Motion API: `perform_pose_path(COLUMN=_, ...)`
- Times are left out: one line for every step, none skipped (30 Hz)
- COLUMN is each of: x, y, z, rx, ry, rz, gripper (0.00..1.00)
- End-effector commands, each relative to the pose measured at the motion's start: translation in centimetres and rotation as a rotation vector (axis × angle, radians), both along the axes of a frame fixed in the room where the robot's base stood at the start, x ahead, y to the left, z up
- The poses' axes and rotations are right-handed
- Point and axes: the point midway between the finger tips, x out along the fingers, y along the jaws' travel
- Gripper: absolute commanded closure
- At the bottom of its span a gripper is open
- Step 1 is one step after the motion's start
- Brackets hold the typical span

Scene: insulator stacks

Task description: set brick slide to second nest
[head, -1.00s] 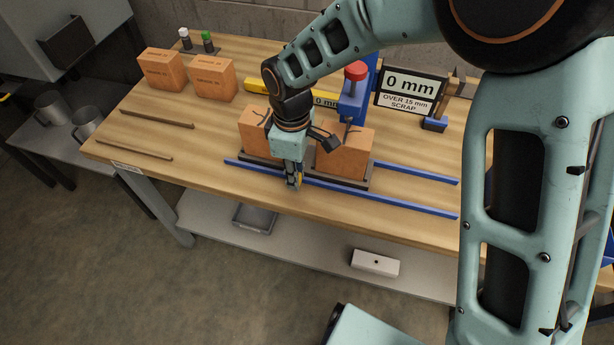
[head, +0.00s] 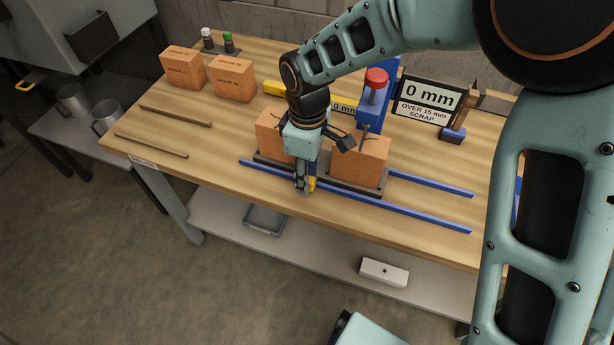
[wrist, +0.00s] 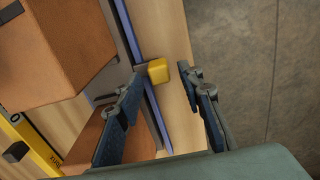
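The slide (head: 357,190) is a dark plate between two blue rails (head: 420,213) on the workbench. It carries two orange bricks, a right one (head: 360,162) and a left one (head: 268,135) partly hidden by my arm. A yellow knob (wrist: 158,70) sticks out at the slide's front edge. My gripper (head: 304,187) points down at the front rail, by the knob. In the wrist view its fingers are apart, with the knob between the tips. I cannot tell whether either finger touches it. The nests are not clearly visible.
A blue fixture with a red knob (head: 376,78) stands behind the slide, next to a "0 mm" sign (head: 428,99). Two orange blocks (head: 232,78) and two wooden strips (head: 175,116) lie at the left. The rails are bare right of the slide.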

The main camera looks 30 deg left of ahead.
Motion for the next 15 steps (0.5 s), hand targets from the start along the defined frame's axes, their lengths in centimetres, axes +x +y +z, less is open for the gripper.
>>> perform_pose_path(x=0.1, y=0.1, z=1.1, rx=0.005, ry=-0.003, rz=-0.001, gripper=0.65)
perform_pose_path(x=0.1, y=0.1, z=1.7, rx=0.005, ry=-0.004, rz=-0.001, gripper=0.65)
perform_pose_path(x=0.1, y=0.1, z=2.6, rx=0.005, ry=-0.005, rz=-0.002, gripper=0.65)
perform_pose_path(x=0.1, y=0.1, z=3.2, rx=0.005, ry=-0.004, rz=-0.001, gripper=0.65)
perform_pose_path(x=0.1, y=0.1, z=3.9, rx=0.005, ry=-0.005, rz=-0.001, gripper=0.65)
perform_pose_path(x=0.1, y=0.1, z=4.8, rx=0.006, ry=-0.005, rz=0.0, gripper=0.65)
perform_pose_path(x=0.1, y=0.1, z=5.5, rx=0.006, ry=-0.004, rz=0.0, gripper=0.65)
perform_pose_path(x=0.1, y=0.1, z=6.1, rx=0.006, ry=-0.004, rz=0.0, gripper=0.65)
perform_pose_path(x=0.1, y=0.1, z=6.9, rx=0.005, ry=-0.003, rz=0.0, gripper=0.65)
perform_pose_path(x=0.1, y=0.1, z=7.4, rx=0.005, ry=-0.004, rz=-0.001, gripper=0.65)
perform_pose_path(x=0.1, y=0.1, z=7.9, rx=0.005, ry=-0.004, rz=-0.001, gripper=0.65)
perform_pose_path(x=0.1, y=0.1, z=8.6, rx=0.005, ry=-0.004, rz=0.0, gripper=0.65)
perform_pose_path(x=0.1, y=0.1, z=8.9, rx=0.004, ry=-0.002, rz=0.0, gripper=0.65)
perform_pose_path(x=0.0, y=0.1, z=9.3, rx=0.003, ry=-0.001, rz=0.0, gripper=0.65)
perform_pose_path(x=0.0, y=0.1, z=9.7, rx=0.004, ry=-0.001, rz=0.001, gripper=0.65)
